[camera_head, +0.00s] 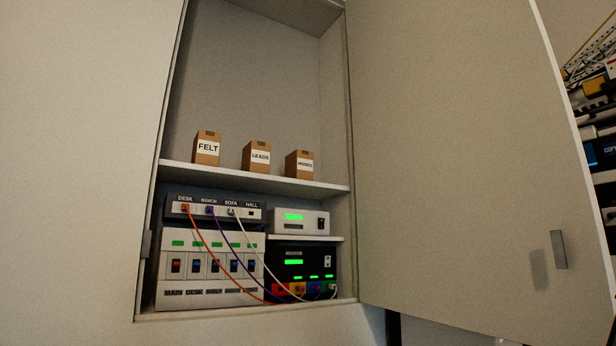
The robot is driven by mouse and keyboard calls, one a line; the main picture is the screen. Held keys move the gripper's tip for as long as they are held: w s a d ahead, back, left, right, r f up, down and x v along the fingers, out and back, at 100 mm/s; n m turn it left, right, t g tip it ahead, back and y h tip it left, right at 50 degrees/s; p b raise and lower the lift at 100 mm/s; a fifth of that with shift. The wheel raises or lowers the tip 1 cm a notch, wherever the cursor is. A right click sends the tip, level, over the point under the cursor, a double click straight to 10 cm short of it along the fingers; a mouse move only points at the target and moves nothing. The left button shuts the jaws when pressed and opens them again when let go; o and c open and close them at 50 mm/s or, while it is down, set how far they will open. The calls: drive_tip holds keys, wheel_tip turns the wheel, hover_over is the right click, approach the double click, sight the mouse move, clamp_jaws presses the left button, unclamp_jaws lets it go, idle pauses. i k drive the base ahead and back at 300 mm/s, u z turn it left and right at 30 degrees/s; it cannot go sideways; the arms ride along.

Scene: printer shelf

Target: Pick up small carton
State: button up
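Three small brown cartons with white labels stand upright in a row on the upper shelf of an open cabinet. The left carton (207,148) reads FELT and looks the tallest. The middle carton (256,157) reads LEADS. The right carton (299,165) looks the smallest, and its label is too small to read surely. There are gaps between them. My gripper does not show in this view.
The shelf board (250,179) has bare room right of the cartons. Below it stand a breaker panel (210,268), a socket strip (212,208), a white device (300,221) and a black device (303,263), with loose cables. The cabinet door (460,160) stands open at right.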

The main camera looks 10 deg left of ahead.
sight(298, 164)
drive_tip(key=u, duration=0.45)
drive_tip(key=i, duration=0.9)
drive_tip(key=u, duration=0.65)
